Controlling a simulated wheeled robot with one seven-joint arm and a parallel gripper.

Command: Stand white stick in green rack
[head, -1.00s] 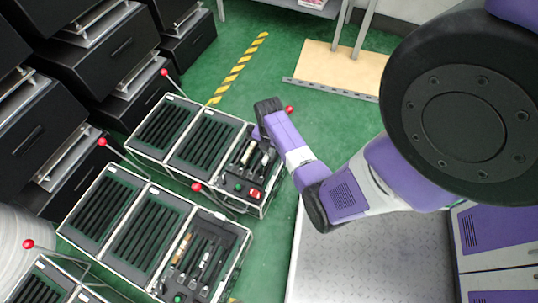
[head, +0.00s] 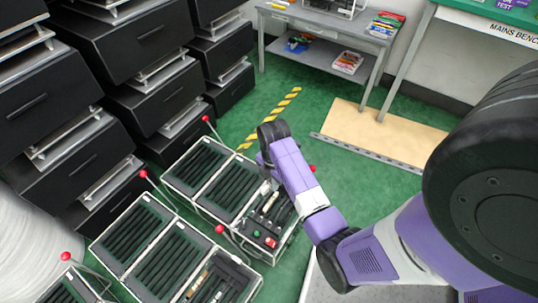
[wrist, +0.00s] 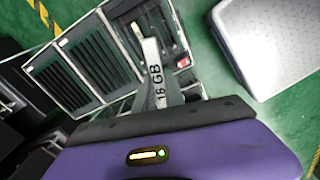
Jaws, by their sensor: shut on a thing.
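A pale stick (wrist: 153,50) marked "16 GB" stands out ahead of my gripper (wrist: 165,92) in the wrist view. My gripper is shut on it, and its upper end points away over an open case. The stick is too small or hidden to make out in the head view, where my purple arm covers the gripper. I cannot make out a green rack in either view.
Open cases (head: 205,172) with dark slats and red-knobbed levers (head: 220,229) stand on the green floor. Black drawer units (head: 130,50) stand left. A grey table (head: 320,40) is at the back, and a beige board (head: 385,135) lies on clear floor.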

